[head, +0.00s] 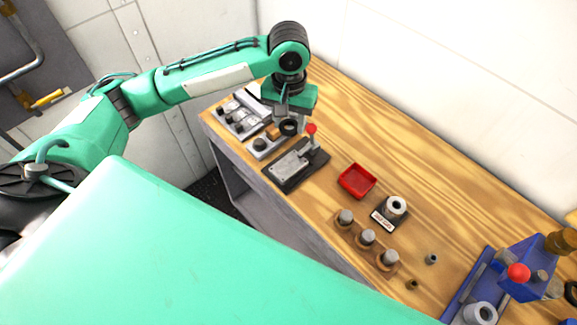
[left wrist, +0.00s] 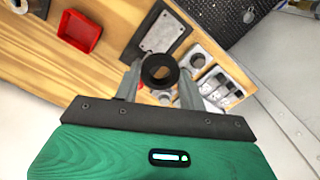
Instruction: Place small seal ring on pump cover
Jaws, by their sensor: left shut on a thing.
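My left gripper (head: 289,112) is shut on a black ring (head: 289,127), above the far-left part of the wooden bench. I take this ring to be the small seal ring. A dark base with a grey plate (head: 290,166) and a red-knobbed lever lies just in front of the gripper. It also shows in the left wrist view (left wrist: 160,32). I cannot tell for sure which part is the pump cover. My right gripper is out of view.
Grey fixtures (head: 238,117) stand at the bench's left end. A red tray (head: 357,181), a labelled black stand with a pale hollow cylinder (head: 396,206), and a wooden block with metal pegs (head: 340,228) lie rightward. A blue press (head: 525,266) stands far right. Bare wood lies along the back.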

